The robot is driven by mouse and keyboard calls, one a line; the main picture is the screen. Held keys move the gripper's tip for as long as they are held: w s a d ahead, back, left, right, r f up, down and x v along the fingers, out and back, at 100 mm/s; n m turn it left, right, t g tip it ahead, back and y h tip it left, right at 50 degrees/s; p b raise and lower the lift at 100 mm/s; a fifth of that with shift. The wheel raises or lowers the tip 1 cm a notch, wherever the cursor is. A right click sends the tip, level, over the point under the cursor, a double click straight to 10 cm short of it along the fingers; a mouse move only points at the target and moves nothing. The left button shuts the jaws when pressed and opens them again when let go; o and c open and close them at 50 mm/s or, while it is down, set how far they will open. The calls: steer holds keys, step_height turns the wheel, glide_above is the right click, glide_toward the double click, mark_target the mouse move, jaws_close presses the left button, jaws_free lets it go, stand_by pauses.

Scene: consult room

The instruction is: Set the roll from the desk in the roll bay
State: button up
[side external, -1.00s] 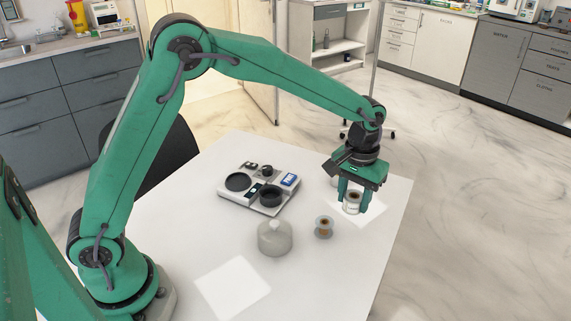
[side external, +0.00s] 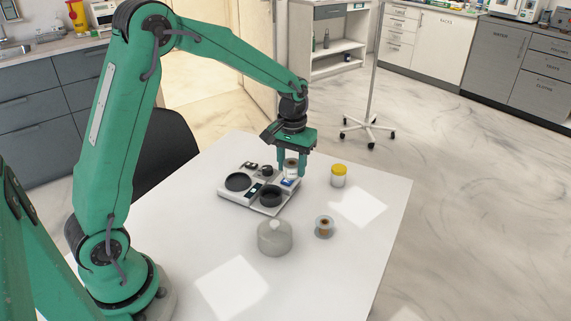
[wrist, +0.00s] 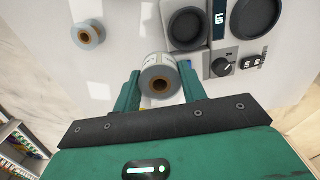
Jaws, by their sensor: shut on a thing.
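A blue-and-white piece (side external: 289,183) shows just under the gripper, partly hidden. I cannot tell which part of the unit is the roll bay, nor whether the roll touches it.
Another roll (side external: 324,227), clear-rimmed with a brown core, stands on the desk (side external: 180,240). A squat translucent jar (side external: 275,238) stands left of it. A yellow-capped jar (side external: 338,175) stands right of my gripper. The desk's front and right are largely clear.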

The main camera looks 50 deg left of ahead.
steer(key=s+a, duration=0.2)
steer(key=a, duration=0.2)
steer(key=s+a+n, duration=0.1)
steer(key=s+a, duration=0.2)
steer(key=a, duration=0.2)
steer(key=s+a+n, duration=0.1)
steer(key=s+a, duration=0.2)
steer(key=a, duration=0.2)
steer(key=shift+s+f, duration=0.1)
steer(key=shift+f, duration=0.25)
steer(key=shift+f, duration=0.2)
steer(key=shift+f, duration=1.75)
steer(key=shift+f, duration=1.05)
stand_by(1.4)
steer(key=o, duration=1.1)
steer(key=shift+c, duration=0.2)
